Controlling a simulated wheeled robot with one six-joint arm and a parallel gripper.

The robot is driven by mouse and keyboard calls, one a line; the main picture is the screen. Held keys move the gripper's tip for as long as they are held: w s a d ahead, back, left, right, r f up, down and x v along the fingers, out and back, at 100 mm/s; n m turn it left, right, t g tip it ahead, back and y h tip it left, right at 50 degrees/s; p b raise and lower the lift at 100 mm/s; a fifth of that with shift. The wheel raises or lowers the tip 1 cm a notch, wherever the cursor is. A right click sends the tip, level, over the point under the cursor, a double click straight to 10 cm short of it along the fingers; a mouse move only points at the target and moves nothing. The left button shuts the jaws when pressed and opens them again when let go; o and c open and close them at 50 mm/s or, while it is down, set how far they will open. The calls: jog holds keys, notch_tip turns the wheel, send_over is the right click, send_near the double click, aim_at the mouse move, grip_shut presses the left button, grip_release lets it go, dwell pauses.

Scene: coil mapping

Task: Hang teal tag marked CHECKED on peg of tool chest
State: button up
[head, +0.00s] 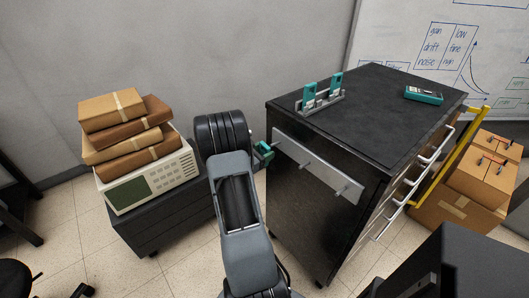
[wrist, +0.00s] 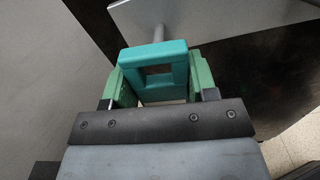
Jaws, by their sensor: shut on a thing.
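The tool chest (head: 315,215) is black, with a grey peg rail (head: 325,178) on its side facing me. Pegs stick out of the rail; the leftmost is close to my gripper (head: 262,151). My gripper is shut on a teal tag (wrist: 155,53), which has a square opening. In the wrist view the tag sits between the green fingers (wrist: 158,88). A grey peg (wrist: 159,33) shows just beyond the tag's top edge, below the rail plate (wrist: 195,22). I cannot tell whether they touch, and the CHECKED marking cannot be read.
On the chest top stand teal pieces (head: 309,95) in a grey rack (head: 320,103), and a teal meter (head: 423,95) lies farther right. Left of my arm, a dark cabinet (head: 165,220) carries a cream instrument (head: 150,180) and stacked brown boxes (head: 125,125). Cartons stand at right.

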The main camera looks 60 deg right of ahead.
aim_at(279, 144)
dwell(0.3)
jog(key=shift+b+x, duration=0.5)
jog(key=shift+x, duration=2.15)
jog(key=shift+f+b, duration=0.25)
jog(key=shift+b, duration=0.1)
jog(key=o, duration=1.3)
jog(key=shift+a, duration=0.1)
jog(key=shift+v, duration=3.4)
